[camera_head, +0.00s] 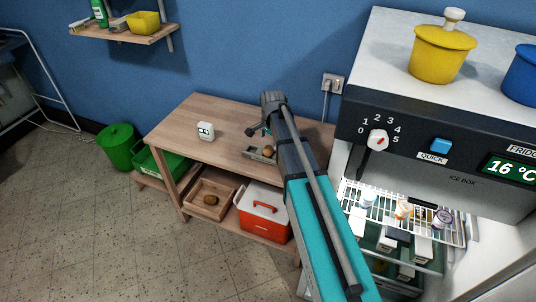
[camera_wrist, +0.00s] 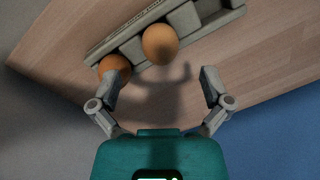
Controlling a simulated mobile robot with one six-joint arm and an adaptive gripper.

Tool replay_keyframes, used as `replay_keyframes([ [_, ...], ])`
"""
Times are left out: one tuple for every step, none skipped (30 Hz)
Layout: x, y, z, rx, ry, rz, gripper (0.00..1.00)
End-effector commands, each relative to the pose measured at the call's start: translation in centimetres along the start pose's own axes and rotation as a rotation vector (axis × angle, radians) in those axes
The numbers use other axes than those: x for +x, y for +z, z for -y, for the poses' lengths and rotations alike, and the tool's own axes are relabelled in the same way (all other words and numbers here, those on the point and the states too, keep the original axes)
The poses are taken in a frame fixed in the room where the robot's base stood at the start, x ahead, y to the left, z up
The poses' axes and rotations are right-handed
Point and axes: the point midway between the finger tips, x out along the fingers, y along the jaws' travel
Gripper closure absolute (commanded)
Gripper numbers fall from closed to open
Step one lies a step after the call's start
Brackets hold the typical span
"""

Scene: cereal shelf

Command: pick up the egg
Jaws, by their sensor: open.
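A light brown egg (camera_wrist: 160,44) sits at a grey compartmented tray (camera_wrist: 184,22) on the wooden table, in the wrist view. A darker orange-brown round thing (camera_wrist: 116,66) lies to its left at the tray's edge, partly hidden by my left finger. My gripper (camera_wrist: 160,84) is open and empty, its fingers apart above the table, with the egg beyond the gap between the tips. In the head view my gripper (camera_head: 258,130) hangs over the table beside the tray (camera_head: 256,155), where one brown egg (camera_head: 268,150) shows.
A small white timer-like box (camera_head: 205,131) stands on the wooden table (camera_head: 225,152). Below are a wooden tray (camera_head: 222,188) with a brown round thing and a red-and-white cooler (camera_head: 264,210). An open fridge (camera_head: 440,125) stands at right, and a blue wall (camera_head: 240,50) behind.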

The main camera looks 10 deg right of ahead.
Motion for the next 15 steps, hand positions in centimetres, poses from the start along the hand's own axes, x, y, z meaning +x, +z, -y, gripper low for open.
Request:
replay_keyframes([
  [0.07, 0.01, 0.01, 0.0, 0.0, 0.0, 0.02],
  [0.06, 0.02, 0.01, 0.0, 0.0, 0.0, 0.02],
  [0.04, 0.02, 0.02, 0.0, 0.0, 0.0, 0.02],
  [0.03, 0.02, 0.02, 0.0, 0.0, 0.0, 0.02],
  [0.02, 0.03, 0.03, 0.0, 0.0, 0.0, 0.02],
  [0.01, 0.04, 0.02, 0.0, 0.0, 0.0, 0.02],
  [0.01, 0.04, 0.03, -0.001, 0.0, 0.0, 0.02],
  [0.01, 0.05, 0.03, -0.001, 0.0, 0.0, 0.02],
  [0.02, 0.05, 0.03, -0.001, 0.0, 0.0, 0.02],
  [0.03, 0.06, 0.03, -0.001, 0.0, 0.0, 0.02],
  [0.07, 0.06, 0.03, -0.001, 0.0, 0.0, 0.02],
  [0.14, 0.07, 0.03, -0.001, 0.0, 0.0, 0.02],
  [0.21, 0.07, 0.03, -0.001, 0.0, 0.0, 0.02],
  [0.31, 0.08, 0.03, -0.001, 0.0, 0.0, 0.02],
  [0.47, 0.08, 0.03, -0.001, 0.0, 0.0, 0.02],
])
